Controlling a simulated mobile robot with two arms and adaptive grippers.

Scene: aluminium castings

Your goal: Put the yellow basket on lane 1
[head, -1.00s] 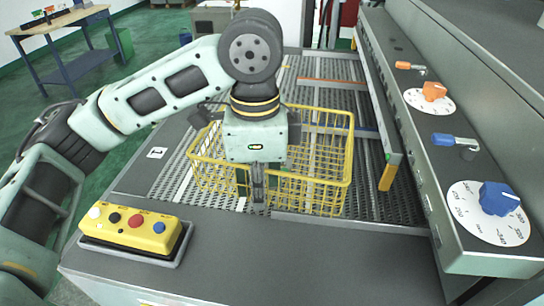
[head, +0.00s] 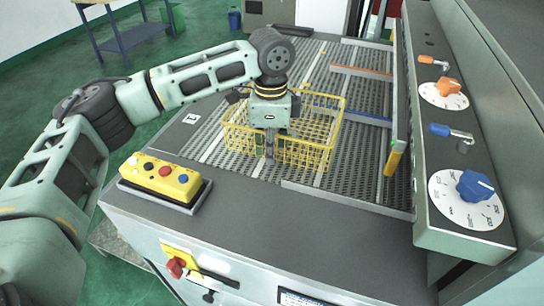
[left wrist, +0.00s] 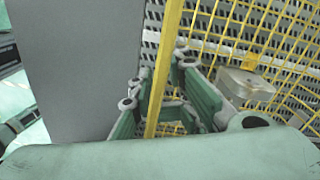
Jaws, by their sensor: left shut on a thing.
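The yellow wire basket (head: 318,148) is at the near end of the grey mesh belt (head: 230,172). I cannot tell whether its bottom touches the mesh. My left gripper (head: 269,152) comes down from above at the basket's near side and is shut on it. In the left wrist view, a yellow basket bar (left wrist: 170,50) runs between the left gripper's fingers (left wrist: 157,95), and the yellow wire grid fills the right. A small white label (head: 190,118) lies left of the belt; its marking is too small to read. My right gripper is out of view.
A yellow button box (head: 160,178) sits at the near left. An orange divider (head: 360,71) and a blue divider (head: 365,118) cross the belt. A panel with an orange knob (head: 447,87) and a blue knob (head: 474,186) stands on the right. Open mesh lies beyond the basket.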

